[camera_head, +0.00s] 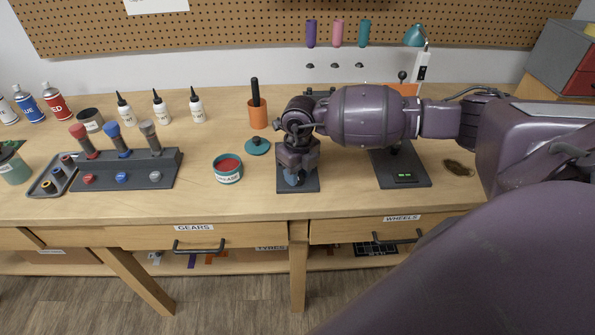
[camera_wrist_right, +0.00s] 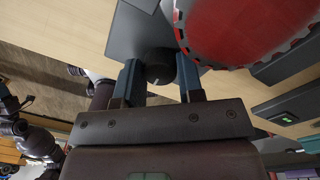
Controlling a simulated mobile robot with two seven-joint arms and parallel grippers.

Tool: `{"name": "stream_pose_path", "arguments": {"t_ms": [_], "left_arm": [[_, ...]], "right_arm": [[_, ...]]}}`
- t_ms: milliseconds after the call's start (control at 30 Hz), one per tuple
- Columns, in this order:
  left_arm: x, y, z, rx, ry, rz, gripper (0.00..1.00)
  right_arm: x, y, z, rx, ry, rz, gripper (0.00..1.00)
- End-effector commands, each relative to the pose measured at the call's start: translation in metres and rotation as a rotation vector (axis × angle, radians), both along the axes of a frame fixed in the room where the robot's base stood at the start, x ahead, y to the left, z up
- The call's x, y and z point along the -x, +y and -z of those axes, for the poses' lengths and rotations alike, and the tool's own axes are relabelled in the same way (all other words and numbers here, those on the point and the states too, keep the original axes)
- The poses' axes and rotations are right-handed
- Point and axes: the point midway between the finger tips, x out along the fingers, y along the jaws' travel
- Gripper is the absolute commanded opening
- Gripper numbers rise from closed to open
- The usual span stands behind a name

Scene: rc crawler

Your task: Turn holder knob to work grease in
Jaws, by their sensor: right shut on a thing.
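The holder has a dark base plate (camera_head: 284,183) near the front edge of the table, and my right arm hides most of it in the head view. In the right wrist view, the black holder knob (camera_wrist_right: 160,66) sits between the two fingers. My right gripper (camera_head: 293,178) reaches down over the plate and is shut on this knob. A large red rounded part (camera_wrist_right: 245,28) with a dark toothed rim is close beside the knob, above the plate. An open teal tin of red grease (camera_head: 228,176) stands left of the holder. My left gripper does not show.
A dark stand with a green display (camera_head: 404,178) is to the right. Bare table lies between rack and tin.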

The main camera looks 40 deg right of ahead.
Motion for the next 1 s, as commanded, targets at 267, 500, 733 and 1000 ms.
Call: {"name": "stream_pose_path", "arguments": {"t_ms": [267, 500, 733, 1000], "left_arm": [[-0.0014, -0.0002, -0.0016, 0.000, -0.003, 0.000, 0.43], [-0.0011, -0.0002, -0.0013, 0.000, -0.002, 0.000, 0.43], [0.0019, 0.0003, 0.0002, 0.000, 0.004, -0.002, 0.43], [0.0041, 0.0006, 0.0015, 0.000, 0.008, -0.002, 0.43]], "right_arm": [[-0.0007, -0.0004, -0.0009, 0.001, -0.002, 0.023, 0.11], [-0.0007, -0.0002, -0.0009, 0.000, -0.002, 0.023, 0.11], [-0.0005, -0.0002, -0.0006, 0.000, -0.002, 0.022, 0.60], [-0.0003, -0.0001, -0.0017, 0.000, -0.001, 0.021, 0.60]]}}
